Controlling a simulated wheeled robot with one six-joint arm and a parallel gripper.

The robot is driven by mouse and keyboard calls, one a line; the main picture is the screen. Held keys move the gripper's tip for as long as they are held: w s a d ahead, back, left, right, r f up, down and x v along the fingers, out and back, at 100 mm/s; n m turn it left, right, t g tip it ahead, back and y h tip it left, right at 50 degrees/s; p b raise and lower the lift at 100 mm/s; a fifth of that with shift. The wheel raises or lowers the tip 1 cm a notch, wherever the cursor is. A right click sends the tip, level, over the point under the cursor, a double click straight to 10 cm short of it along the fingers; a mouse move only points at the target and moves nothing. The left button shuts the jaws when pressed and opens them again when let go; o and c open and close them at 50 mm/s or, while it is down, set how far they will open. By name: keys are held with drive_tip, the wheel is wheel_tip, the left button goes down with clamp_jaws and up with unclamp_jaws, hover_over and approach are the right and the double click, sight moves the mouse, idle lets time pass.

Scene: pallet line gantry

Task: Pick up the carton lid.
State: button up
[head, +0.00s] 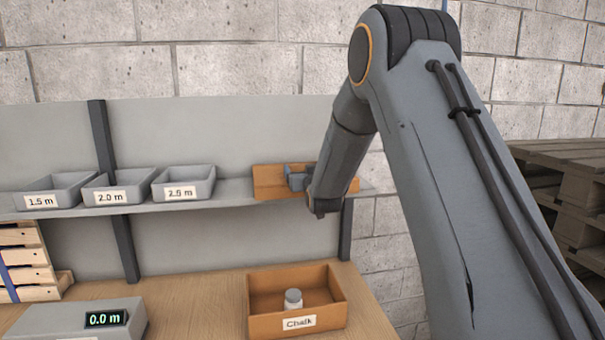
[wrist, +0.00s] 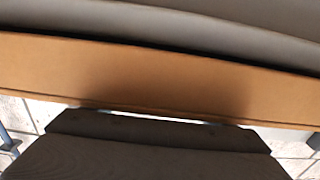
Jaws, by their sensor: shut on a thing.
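The carton lid (head: 268,182) is an orange-brown panel at the right end of the shelf, partly hidden behind my wrist and gripper. In the wrist view the lid (wrist: 150,80) is a brown band running across the whole picture, with its ends out of frame. My gripper (head: 299,179) is at the lid's middle and shut on it. In the wrist view a dark part of my gripper (wrist: 158,122) meets the lid's lower edge. I cannot tell whether the lid still touches the shelf.
The shelf (head: 228,194) holds grey bins (head: 183,185) labelled 1.5 m, 2.0 m and 2.5 m or similar. Below are a Chalk box (head: 262,318) with a small jar (head: 293,299), a 0.0 m display unit (head: 60,318) and stacked wood (head: 25,257). Pallets (head: 572,185) stand right.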

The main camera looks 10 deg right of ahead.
drive_tip(key=shift+r, duration=0.1)
drive_tip(key=shift+s+r+b, duration=0.15)
drive_tip(key=shift+r+b, duration=0.1)
drive_tip(key=shift+b, duration=0.5)
drive_tip(key=r+b, duration=0.1)
drive_tip(key=r, duration=0.1)
drive_tip(key=r+b, duration=0.1)
drive_tip(key=r, duration=0.1)
drive_tip(key=r+b, duration=0.1)
drive_tip(key=r, duration=0.1)
drive_tip(key=shift+s+r+b, duration=0.15)
drive_tip(key=shift+s+b, duration=0.15)
drive_tip(key=s+b, duration=0.6)
drive_tip(key=s, duration=1.3)
